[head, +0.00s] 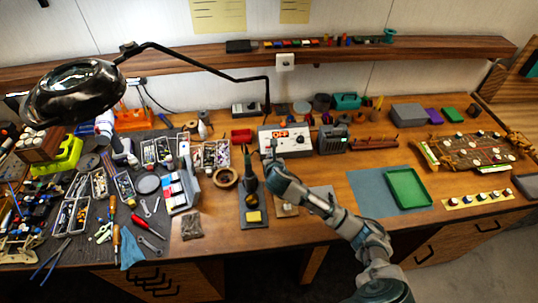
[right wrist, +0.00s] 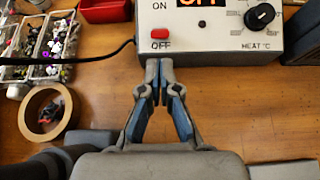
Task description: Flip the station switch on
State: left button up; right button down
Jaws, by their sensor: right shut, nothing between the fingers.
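The station (head: 300,146) is a white-fronted box near the back middle of the bench, with a display reading OFF in the head view. In the right wrist view, its front panel (right wrist: 215,42) carries a red switch (right wrist: 160,33) between the labels ON above and OFF below. A black HEAT knob (right wrist: 260,16) is to the right. My right gripper (right wrist: 160,66) is shut and empty, its fingertips at the panel's lower edge just below the switch. I cannot tell whether they touch the panel. In the head view the right gripper (head: 271,150) partly covers the station's left side. My left gripper is not in view.
A soldering iron stand (head: 252,205) and a tape roll (head: 225,178) are left of my right arm. A grey device (head: 333,139) stands right of the station. A black cable (right wrist: 75,60) runs to the station's left. A green tray (head: 408,188) lies further right.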

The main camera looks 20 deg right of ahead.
aim_at(268, 147)
jog(key=x, duration=0.4)
jog(key=shift+w+a+f, duration=0.1)
jog(key=shift+w, duration=0.1)
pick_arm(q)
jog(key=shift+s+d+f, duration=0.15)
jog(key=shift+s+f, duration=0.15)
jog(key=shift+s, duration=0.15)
